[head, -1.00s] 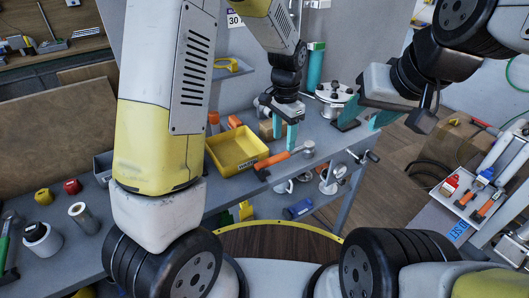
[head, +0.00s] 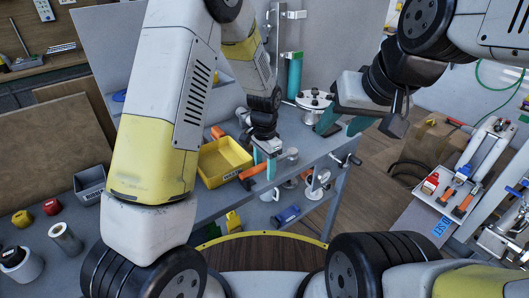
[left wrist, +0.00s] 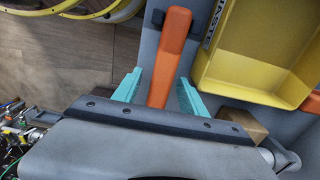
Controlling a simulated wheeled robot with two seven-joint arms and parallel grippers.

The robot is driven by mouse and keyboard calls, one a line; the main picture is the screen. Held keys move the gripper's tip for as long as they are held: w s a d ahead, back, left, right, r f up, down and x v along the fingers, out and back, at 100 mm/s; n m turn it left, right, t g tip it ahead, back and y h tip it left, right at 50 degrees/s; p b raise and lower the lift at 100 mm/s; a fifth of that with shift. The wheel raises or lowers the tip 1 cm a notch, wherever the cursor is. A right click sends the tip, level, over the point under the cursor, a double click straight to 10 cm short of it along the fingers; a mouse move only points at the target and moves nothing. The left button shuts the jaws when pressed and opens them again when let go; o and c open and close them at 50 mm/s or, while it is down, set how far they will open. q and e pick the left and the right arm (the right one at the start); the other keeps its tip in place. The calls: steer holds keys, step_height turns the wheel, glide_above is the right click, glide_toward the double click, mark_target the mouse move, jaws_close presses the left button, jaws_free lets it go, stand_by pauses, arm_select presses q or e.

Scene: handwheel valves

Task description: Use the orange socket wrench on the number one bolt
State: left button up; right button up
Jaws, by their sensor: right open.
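The orange socket wrench (head: 251,175) lies on the grey bench in front of the yellow tray, its metal head (head: 292,154) toward the right. My left gripper (head: 265,167) is over it, pointing down. In the left wrist view the wrench's orange handle (left wrist: 170,50) runs between the two teal fingers of the left gripper (left wrist: 158,82), with a gap on each side. My right gripper (head: 339,127) is open and empty near the bench's right end, in front of a round metal flange (head: 315,99). I cannot make out a number one on any bolt.
The yellow tray (head: 226,160) stands close behind the wrench and also shows in the left wrist view (left wrist: 250,70). A grey bin (head: 90,185) and several small parts are at the left. A tool cart (head: 447,190) stands at the right.

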arm_select(q)
jaws_close()
steer(key=shift+r, duration=0.1)
